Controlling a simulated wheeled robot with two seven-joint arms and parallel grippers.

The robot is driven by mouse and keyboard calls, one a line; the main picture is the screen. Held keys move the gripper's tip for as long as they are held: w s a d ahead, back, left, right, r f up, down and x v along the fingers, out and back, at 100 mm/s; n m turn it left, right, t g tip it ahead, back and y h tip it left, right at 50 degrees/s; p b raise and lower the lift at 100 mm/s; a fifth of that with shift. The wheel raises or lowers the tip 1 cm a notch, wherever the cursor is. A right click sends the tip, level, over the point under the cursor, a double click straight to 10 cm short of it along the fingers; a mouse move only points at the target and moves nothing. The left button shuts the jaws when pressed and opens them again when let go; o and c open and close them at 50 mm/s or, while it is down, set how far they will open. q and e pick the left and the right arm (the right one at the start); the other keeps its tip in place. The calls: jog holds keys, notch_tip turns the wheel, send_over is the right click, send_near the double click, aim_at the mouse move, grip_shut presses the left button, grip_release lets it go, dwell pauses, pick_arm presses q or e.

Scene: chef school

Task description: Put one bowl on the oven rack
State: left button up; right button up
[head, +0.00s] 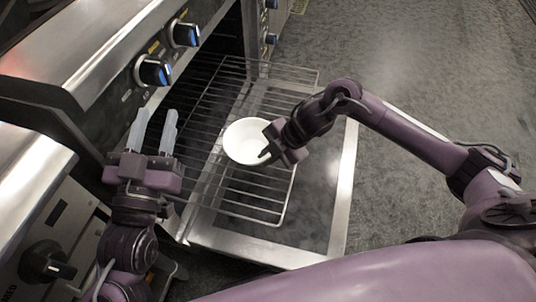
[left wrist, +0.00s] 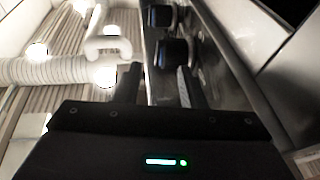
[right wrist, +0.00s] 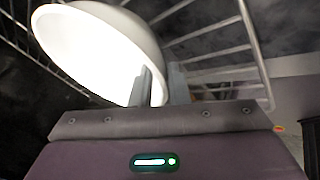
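A white bowl (head: 246,141) is over the pulled-out wire oven rack (head: 262,208) in the head view. My right gripper (head: 269,144) is at the bowl's right edge. In the right wrist view the bowl (right wrist: 95,50) is tilted in the picture, and its rim runs between the two close-set fingers (right wrist: 162,85). The rack bars (right wrist: 205,40) show behind it. I cannot tell whether the bowl touches the rack. My left gripper (head: 154,131) is left of the rack, near the oven front, with its fingers apart and nothing between them. It also shows in the left wrist view (left wrist: 158,88).
The open oven door (head: 255,245) lies below the rack. The oven's control panel with blue-faced knobs (head: 154,71) is at the upper left, close to my left gripper. Another appliance knob (head: 45,262) is at the lower left. Floor (head: 400,60) is clear at the right.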

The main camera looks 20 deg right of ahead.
jog(key=shift+o, duration=0.8)
jog(key=shift+r, duration=0.1)
